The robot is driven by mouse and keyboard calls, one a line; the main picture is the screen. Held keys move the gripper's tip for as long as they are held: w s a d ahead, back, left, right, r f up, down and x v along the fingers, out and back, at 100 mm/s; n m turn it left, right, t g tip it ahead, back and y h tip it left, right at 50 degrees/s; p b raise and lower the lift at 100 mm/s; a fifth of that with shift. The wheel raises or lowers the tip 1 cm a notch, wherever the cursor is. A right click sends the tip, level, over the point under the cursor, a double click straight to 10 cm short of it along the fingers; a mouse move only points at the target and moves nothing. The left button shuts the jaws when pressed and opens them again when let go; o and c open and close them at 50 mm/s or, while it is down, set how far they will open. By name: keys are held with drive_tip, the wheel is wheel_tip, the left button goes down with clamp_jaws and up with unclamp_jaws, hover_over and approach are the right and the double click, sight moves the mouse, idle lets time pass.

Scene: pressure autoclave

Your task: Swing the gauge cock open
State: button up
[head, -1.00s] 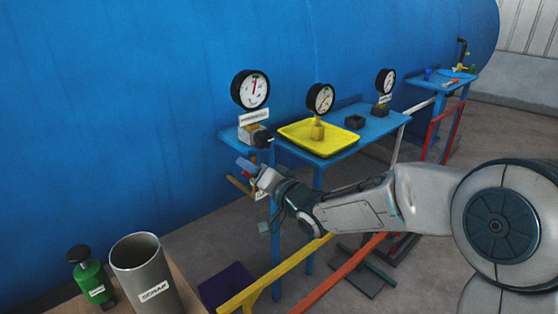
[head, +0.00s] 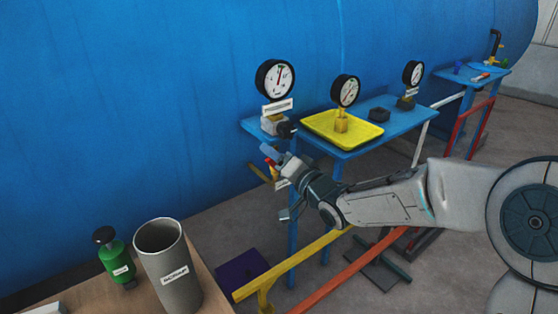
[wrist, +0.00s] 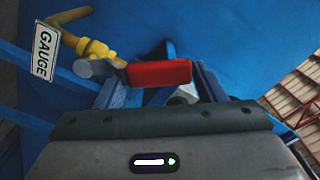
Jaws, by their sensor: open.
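The gauge cock's red lever (wrist: 158,73) lies crosswise in the wrist view, joined at its left end to a grey hub and yellow pipe (wrist: 95,47). A white tag reading GAUGE (wrist: 44,52) hangs at the left. My gripper (wrist: 165,88) is open, with blue-grey fingers on either side; the lever appears across the gap between them, and I cannot tell whether they touch it. In the head view my gripper (head: 268,156) is at the cock below the left pressure gauge (head: 275,79), hiding most of it; a bit of red shows there.
A blue bench (head: 398,124) holds a yellow tray (head: 318,124) and more gauges. Yellow (head: 300,262) and orange (head: 340,278) rails stand below my arm. A grey scrap bin (head: 172,270) and green canister (head: 118,262) stand front left. The blue vessel wall (head: 120,120) is behind.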

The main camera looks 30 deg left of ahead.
drive_tip(key=shift+d, duration=0.15)
drive_tip(key=p+v, duration=0.1)
drive_tip(key=v, duration=1.2)
drive_tip(key=shift+d+p, duration=0.3)
drive_tip(key=shift+s, duration=0.15)
